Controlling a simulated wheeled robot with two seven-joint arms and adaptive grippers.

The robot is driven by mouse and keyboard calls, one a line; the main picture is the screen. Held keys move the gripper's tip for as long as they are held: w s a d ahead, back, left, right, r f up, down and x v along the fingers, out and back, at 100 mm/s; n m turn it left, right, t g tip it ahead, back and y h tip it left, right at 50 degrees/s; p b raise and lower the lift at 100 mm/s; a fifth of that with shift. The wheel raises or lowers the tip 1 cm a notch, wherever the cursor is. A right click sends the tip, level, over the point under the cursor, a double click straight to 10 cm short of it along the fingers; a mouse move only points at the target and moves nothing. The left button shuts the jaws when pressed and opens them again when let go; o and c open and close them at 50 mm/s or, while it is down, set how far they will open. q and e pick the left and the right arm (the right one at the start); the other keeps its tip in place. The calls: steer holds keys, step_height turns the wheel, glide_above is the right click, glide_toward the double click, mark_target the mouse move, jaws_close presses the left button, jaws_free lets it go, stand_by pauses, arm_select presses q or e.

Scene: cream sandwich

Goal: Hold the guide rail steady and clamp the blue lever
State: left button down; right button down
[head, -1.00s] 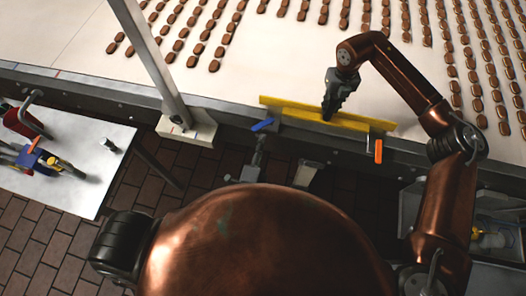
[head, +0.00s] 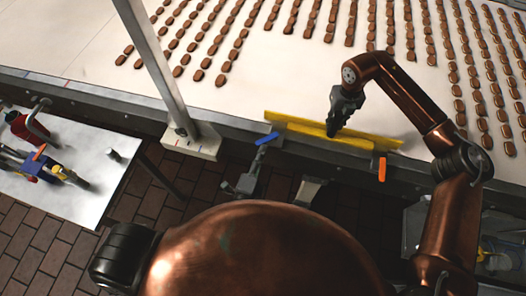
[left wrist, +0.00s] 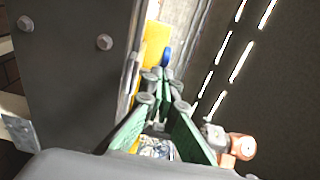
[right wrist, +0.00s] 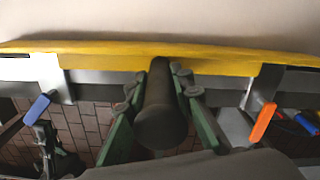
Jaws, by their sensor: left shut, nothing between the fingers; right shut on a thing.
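The long yellow guide rail (head: 300,125) lies along the belt's near edge. My right gripper (head: 336,130) is shut on the rail's dark round handle (right wrist: 160,115), whose end faces the right wrist camera. The blue lever (head: 267,138) is on the rail's left bracket and also shows in the right wrist view (right wrist: 40,107). My left gripper (head: 260,153) is shut and empty, just below the blue lever. In the left wrist view, its closed fingertips (left wrist: 162,76) are close to the blue lever (left wrist: 166,57); I cannot tell whether they touch.
An orange lever (head: 382,168) hangs at the rail's right bracket. A metal post with a pale base (head: 190,142) stands left of the blue lever. A side table (head: 75,200) holds tools at the left. Rows of chocolates cover the pale belt (head: 100,95).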

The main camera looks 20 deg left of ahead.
arm_select(q)
steer(key=shift+w+a+h, duration=0.1)
steer(key=shift+a+h, duration=0.2)
arm_select(e)
steer(key=shift+d, duration=0.1)
arm_select(q)
steer(key=w+a+m+h, duration=0.2)
steer(key=a, duration=0.1)
steer(key=shift+w+a+g+h, duration=0.2)
steer(key=shift+g+h, duration=0.1)
steer(key=shift+h, duration=0.1)
steer(key=shift+w+a, duration=0.4)
steer(key=shift+w, duration=0.35)
